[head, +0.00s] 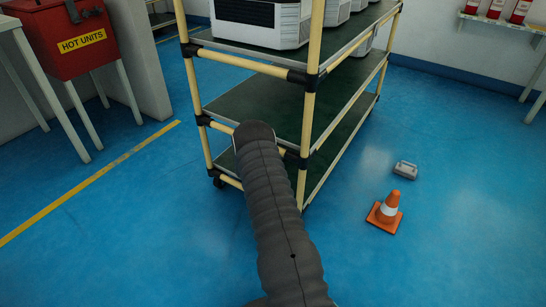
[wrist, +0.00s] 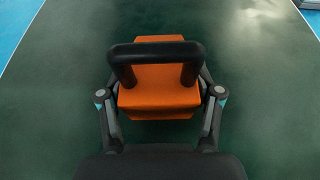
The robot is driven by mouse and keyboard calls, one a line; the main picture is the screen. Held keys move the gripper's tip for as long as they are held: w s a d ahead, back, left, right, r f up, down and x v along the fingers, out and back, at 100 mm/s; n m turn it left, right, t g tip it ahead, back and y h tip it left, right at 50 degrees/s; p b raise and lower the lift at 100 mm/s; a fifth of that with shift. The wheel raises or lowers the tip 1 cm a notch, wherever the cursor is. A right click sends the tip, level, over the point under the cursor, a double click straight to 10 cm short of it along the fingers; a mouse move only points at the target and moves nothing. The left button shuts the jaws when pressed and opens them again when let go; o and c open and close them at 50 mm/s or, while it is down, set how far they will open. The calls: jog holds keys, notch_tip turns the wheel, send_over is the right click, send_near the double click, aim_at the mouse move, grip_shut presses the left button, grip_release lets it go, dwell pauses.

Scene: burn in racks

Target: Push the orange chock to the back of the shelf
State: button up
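The orange chock (wrist: 158,97) lies on the dark green shelf (wrist: 50,110), straight ahead of my gripper (wrist: 160,82) in the wrist view. A black bar shaped like a handle (wrist: 155,50) crosses in front of it. My gripper's fingers stand apart, one on each side of the chock, with their tips partly hidden near the bar. I cannot tell whether they touch it. In the head view my dark arm reaches toward the rack (head: 308,120), whose green middle shelf (head: 260,98) shows. The chock and gripper are hidden there.
White units (head: 262,22) stand on the top shelf. An orange cone (head: 385,212) and a grey object (head: 405,170) are on the blue floor, right of the rack. A red box marked HOT UNITS (head: 65,40) stands at left. Floor left of the rack is clear.

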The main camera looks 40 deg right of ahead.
jog(key=o, duration=0.3)
jog(key=v, duration=1.2)
jog(key=shift+r, duration=0.1)
dwell(0.3)
